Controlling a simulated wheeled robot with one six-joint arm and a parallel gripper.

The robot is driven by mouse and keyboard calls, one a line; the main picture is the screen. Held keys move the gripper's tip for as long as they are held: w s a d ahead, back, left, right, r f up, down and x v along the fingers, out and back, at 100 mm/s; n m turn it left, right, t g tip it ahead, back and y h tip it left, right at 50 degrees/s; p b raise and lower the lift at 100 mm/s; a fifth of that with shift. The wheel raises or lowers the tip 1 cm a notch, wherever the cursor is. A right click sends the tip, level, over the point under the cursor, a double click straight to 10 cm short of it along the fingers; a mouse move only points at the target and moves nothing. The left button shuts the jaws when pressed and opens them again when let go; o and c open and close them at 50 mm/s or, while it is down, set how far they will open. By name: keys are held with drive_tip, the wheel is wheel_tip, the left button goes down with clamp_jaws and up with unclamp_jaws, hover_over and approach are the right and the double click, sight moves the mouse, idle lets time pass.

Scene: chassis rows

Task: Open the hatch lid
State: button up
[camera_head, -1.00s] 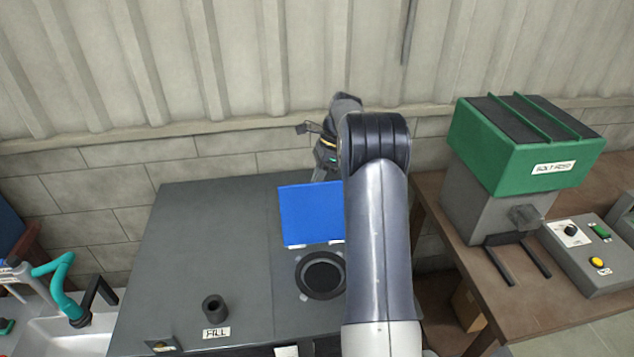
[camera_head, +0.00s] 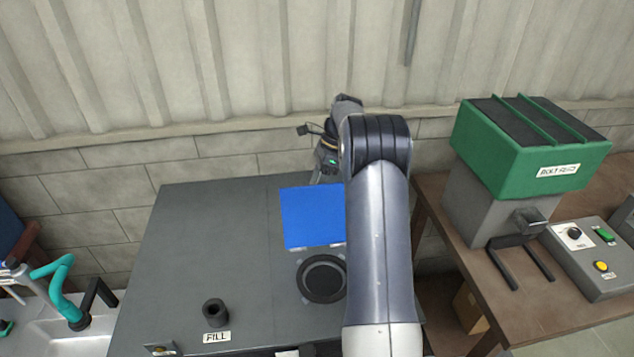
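The hatch lid is a flat blue panel (camera_head: 312,218) on the grey cabinet top, and it looks raised behind a round dark opening (camera_head: 322,278). White marks sit along its lower edge, where it meets the opening. My gripper (camera_head: 316,178) is at the lid's far edge, partly behind the lid and my own arm. Its fingertips are hidden or too small to read, so I cannot tell whether it is open or shut or touches the lid.
A dark round spout (camera_head: 215,312) stands above a FILL label on the cabinet (camera_head: 200,250). A sink with a teal tap (camera_head: 60,288) is at left. A green bolt feeder (camera_head: 530,150) and a button box (camera_head: 590,255) stand on the brown table at right.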

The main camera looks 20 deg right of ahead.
drive_tip(key=s+v, duration=0.1)
drive_tip(key=v, duration=0.9)
drive_tip(key=shift+w+d+r, duration=0.2)
drive_tip(key=shift+w+r, duration=0.2)
drive_tip(key=shift+w, duration=0.15)
drive_tip(key=shift+f+b, duration=0.1)
drive_tip(key=shift+b, duration=0.2)
drive_tip(key=x, duration=0.7)
drive_tip(key=shift+a, duration=0.1)
